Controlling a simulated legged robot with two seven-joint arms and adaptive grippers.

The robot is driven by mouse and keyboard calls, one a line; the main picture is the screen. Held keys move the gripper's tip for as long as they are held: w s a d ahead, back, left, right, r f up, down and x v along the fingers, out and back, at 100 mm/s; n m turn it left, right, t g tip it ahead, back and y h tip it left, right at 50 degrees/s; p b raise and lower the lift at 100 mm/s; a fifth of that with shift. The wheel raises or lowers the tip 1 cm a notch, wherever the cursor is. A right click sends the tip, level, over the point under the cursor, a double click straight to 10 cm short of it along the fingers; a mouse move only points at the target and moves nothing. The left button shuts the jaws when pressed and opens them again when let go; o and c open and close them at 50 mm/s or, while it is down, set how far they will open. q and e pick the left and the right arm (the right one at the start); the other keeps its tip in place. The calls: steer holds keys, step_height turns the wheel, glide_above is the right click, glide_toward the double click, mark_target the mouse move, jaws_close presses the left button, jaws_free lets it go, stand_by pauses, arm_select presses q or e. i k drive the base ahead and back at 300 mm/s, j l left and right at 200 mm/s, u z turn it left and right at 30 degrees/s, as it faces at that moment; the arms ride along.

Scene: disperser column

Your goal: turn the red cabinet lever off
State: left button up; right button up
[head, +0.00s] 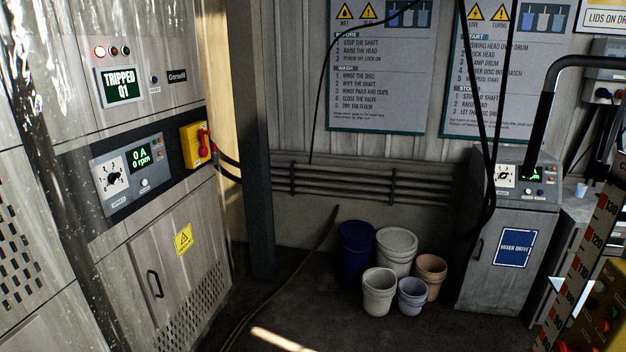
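The red lever (204,143) sits on a yellow switch box (192,146) on the right edge of the grey cabinet (165,215) at the left. The lever looks roughly upright, but its exact setting is too small to tell. A display (120,85) on the cabinet reads "TRIPPED 01", and a smaller display (139,155) below reads "0 A 0 rpm". Neither of my grippers shows in the head view, and nothing touches the lever.
Several buckets (396,250) stand on the floor by the back wall. A mixer drive cabinet (510,240) stands at the right. A dark post (257,140) rises just right of the lever. A cable (285,275) runs along the floor, which is otherwise open before the cabinet.

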mark_target(202, 151)
steer(key=i+z, duration=0.1)
steer(key=i, duration=2.05)
